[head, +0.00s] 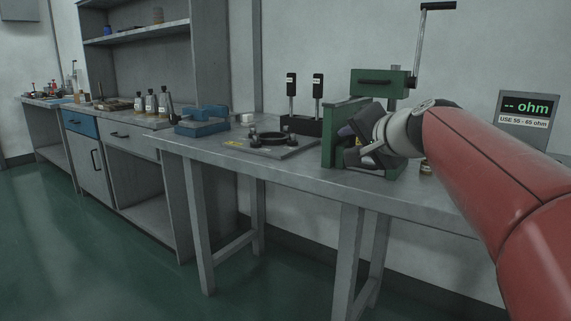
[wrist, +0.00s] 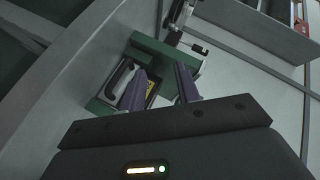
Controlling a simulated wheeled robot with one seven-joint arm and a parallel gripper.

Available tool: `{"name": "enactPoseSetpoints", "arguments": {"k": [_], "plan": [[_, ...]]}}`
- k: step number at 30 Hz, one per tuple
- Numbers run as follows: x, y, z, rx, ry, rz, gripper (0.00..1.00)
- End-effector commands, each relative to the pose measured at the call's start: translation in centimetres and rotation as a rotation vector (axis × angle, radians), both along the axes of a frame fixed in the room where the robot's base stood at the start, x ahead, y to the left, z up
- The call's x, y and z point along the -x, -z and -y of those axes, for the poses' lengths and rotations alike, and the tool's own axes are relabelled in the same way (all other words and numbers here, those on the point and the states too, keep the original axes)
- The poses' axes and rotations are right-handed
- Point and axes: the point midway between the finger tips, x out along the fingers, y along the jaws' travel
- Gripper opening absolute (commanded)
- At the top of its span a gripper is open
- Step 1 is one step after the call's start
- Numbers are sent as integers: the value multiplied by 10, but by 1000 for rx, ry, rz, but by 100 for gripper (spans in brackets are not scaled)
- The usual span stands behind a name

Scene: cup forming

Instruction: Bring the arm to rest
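My red arm (head: 490,185) reaches in from the right in the head view. My gripper (head: 352,140) is in front of the green hand press (head: 381,83) on the grey bench (head: 300,170) and hides part of it. In the wrist view the two dark fingers of my gripper (wrist: 161,80) stand apart, with nothing seen held between them. The green press body (wrist: 152,47) and a yellow label show beyond the fingers. I cannot tell from the head view how far the fingers are from the press.
A dark plate with a black ring fixture (head: 270,140), a black stand with two upright tools (head: 303,124) and a blue vise-like block (head: 203,121) are left of the press. An ohm display (head: 526,110) is at the right. The green floor (head: 110,240) in front is clear.

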Motion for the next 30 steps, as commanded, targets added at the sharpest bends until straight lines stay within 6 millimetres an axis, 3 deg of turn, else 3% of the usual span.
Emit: {"name": "enactPoseSetpoints", "arguments": {"k": [1, 3, 9, 12, 15, 20, 30], "plan": [[32, 15, -12, 92, -40, -58, 32], [73, 49, -21, 225, -94, -144, 32], [189, 144, -21, 568, -245, -365, 32], [234, 181, -12, 701, -305, -450, 32], [264, 208, -2, 796, -348, -509, 32], [286, 227, 6, 866, -379, -552, 32], [286, 229, 7, 871, -379, -555, 32]]}}
